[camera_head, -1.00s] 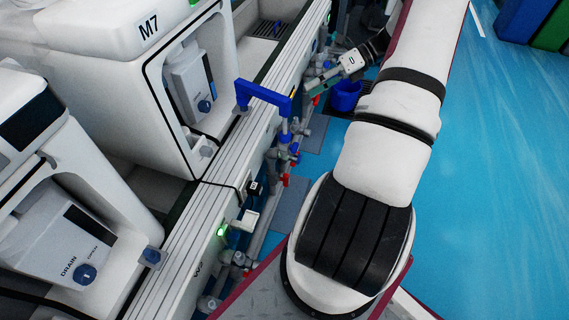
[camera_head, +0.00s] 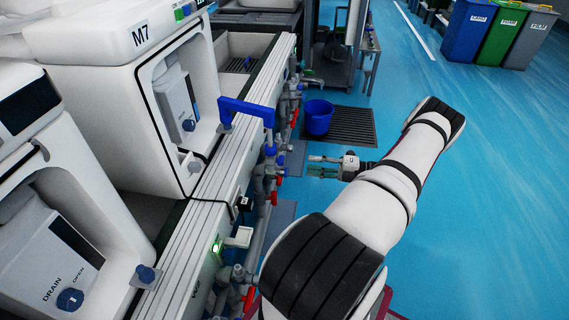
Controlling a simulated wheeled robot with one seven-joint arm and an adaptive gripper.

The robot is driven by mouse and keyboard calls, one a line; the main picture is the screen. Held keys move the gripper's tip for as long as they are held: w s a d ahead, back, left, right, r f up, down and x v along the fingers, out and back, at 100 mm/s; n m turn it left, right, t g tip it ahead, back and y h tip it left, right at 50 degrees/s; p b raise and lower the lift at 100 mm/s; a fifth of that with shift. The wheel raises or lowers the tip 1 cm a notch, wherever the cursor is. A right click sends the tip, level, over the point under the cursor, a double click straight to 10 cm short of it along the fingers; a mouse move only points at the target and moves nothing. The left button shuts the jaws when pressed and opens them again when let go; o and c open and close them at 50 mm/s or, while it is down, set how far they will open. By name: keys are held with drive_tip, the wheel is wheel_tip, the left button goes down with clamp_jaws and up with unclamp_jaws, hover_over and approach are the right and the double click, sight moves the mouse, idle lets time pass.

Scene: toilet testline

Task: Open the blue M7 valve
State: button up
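The unit labelled M7 (camera_head: 140,34) stands at the upper left. Below its bench edge runs a row of grey pipes with small valves. A blue valve handle (camera_head: 269,150) is on this pipework, just below the blue bracket; it is small and partly hidden, and I cannot tell its position. My gripper (camera_head: 312,165) is right of the pipework, pointing left toward it, with a visible gap to the valves. Its two fingers are apart and nothing shows between them.
A blue bracket (camera_head: 246,108) sticks out from the bench edge above the pipes. Red valve handles (camera_head: 274,198) sit near the blue one. A blue bucket (camera_head: 319,117) stands on a dark floor grate behind my gripper.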

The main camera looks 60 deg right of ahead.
sight(286, 169)
drive_tip(key=b+x, duration=0.1)
drive_tip(key=x, duration=0.9)
drive_tip(key=shift+w, duration=0.1)
clamp_jaws()
